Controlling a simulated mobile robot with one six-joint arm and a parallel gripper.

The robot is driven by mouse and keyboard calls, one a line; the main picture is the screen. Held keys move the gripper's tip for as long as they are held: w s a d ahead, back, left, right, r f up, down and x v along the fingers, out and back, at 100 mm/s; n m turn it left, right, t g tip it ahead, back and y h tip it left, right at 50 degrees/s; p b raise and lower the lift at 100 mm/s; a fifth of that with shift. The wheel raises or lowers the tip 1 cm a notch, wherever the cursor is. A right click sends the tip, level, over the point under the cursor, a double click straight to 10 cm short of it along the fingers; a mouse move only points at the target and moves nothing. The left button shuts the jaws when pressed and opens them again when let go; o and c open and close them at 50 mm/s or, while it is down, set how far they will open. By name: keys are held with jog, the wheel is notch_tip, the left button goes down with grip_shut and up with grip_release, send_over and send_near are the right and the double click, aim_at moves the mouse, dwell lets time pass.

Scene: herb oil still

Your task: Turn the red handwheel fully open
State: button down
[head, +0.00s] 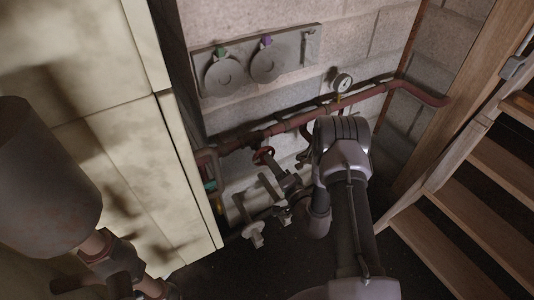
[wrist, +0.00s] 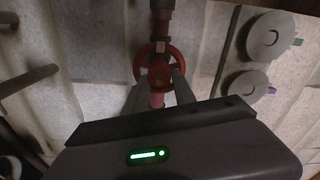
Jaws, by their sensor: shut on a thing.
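The red handwheel (head: 263,155) sits on the pipework low against the block wall, left of my arm in the head view. In the wrist view the handwheel (wrist: 138,66) is seen face on, with a pale square piece near its hub. My gripper (wrist: 161,78) is at the wheel, one finger on each side of its lower part, and is shut on it. The exact finger contact is hard to see. In the head view my gripper (head: 269,166) is partly lost among grey parts below the wheel.
A dark red pipe (head: 290,122) with a round gauge (head: 342,83) runs along the wall. Above it is a panel (head: 301,45) with two round grey discs. A pale cabinet (head: 190,180) stands left; wooden stairs (head: 450,190) stand right.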

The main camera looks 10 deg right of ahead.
jog(key=shift+w+d+r, duration=0.1)
jog(key=shift+w+r, duration=0.15)
jog(key=shift+r, duration=0.15)
jog(key=c, duration=1)
grip_release()
jog(key=shift+c, duration=0.2)
jog(key=shift+s+f, duration=0.1)
jog(key=shift+f, duration=0.05)
jog(key=shift+f, duration=0.1)
